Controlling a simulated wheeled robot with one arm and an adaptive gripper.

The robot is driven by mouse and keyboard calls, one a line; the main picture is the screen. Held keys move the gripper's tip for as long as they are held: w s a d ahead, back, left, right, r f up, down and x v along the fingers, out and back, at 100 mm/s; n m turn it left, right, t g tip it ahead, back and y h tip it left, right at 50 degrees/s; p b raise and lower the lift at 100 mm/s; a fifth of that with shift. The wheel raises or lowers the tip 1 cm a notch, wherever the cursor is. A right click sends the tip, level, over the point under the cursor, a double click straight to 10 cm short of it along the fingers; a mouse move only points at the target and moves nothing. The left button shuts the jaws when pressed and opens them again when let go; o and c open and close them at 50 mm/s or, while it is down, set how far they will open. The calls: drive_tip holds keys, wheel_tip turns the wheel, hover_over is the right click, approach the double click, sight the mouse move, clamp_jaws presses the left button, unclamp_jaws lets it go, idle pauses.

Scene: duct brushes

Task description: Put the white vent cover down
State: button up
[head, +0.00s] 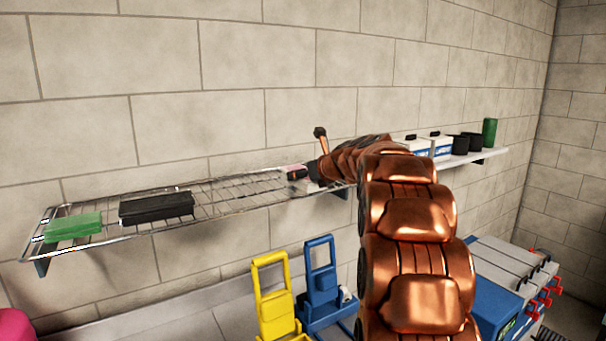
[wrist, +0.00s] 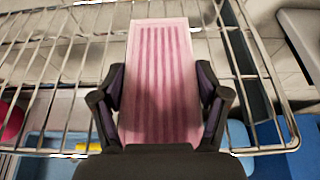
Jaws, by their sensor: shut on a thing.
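My gripper (wrist: 161,85) is shut on a pink, slatted, vent-like panel (wrist: 162,50), one finger on each long side. The panel looks pink, not white; I see no plainly white vent cover. In the wrist view it lies over the wire shelf (wrist: 60,75); whether it touches the wires I cannot tell. In the head view my gripper (head: 312,172) is at the right end of the wire shelf (head: 235,192), with a small pink piece (head: 297,172) showing at its tip. My arm hides part of that end.
A black block (head: 157,207) and a green block (head: 73,227) lie on the shelf's left part. The wires between the black block and my gripper are clear. A solid shelf with black cups (head: 470,142) is to the right. Yellow (head: 273,295) and blue (head: 322,285) frames stand below.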

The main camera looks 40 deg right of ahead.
drive_tip(key=o, duration=1.5)
drive_tip(key=shift+r, duration=0.15)
drive_tip(key=b+v, duration=0.2)
drive_tip(key=v, duration=1)
